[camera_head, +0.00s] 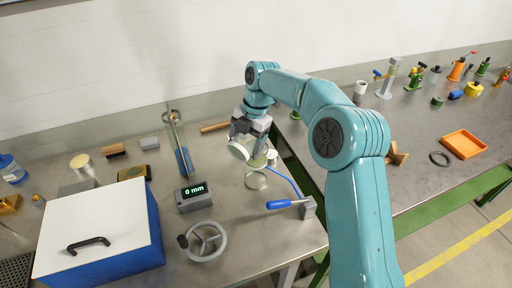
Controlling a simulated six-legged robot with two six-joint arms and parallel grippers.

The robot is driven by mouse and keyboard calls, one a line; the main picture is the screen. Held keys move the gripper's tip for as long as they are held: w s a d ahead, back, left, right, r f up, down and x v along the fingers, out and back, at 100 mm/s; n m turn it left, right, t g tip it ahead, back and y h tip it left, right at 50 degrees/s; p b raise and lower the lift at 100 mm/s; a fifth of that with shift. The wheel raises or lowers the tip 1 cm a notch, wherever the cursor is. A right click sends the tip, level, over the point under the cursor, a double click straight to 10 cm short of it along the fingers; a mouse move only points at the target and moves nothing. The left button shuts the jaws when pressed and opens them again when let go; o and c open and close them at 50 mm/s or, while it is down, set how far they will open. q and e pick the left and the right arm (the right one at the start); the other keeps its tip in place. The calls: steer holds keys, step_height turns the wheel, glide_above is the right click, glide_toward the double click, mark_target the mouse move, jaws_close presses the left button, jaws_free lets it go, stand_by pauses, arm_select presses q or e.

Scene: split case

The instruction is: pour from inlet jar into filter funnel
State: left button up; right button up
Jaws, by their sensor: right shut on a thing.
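My right gripper (249,138) comes down over the middle of the steel bench, its fingers shut on a small jar. The inlet jar (239,151) shows as a pale round end between and below the fingers, tilted to the left; its contents cannot be made out. A pale greenish, clear piece (257,161), perhaps the filter funnel, shows just below and right of the jar, partly hidden by the gripper. Whether jar and funnel touch, or anything flows, I cannot tell. My left gripper is not in view.
A round glass rim (256,180) and a blue tube (286,182) lie just in front. A display reading "0 mm" (193,196), a handwheel (203,241) and a white-lidded blue box (98,235) stand left. A blue-handled valve (290,204) is at the bench's right edge.

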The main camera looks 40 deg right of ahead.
steer(key=shift+d+r+y, duration=0.15)
steer(key=shift+r+y, duration=0.05)
steer(key=shift+y, duration=0.4)
stand_by(0.8)
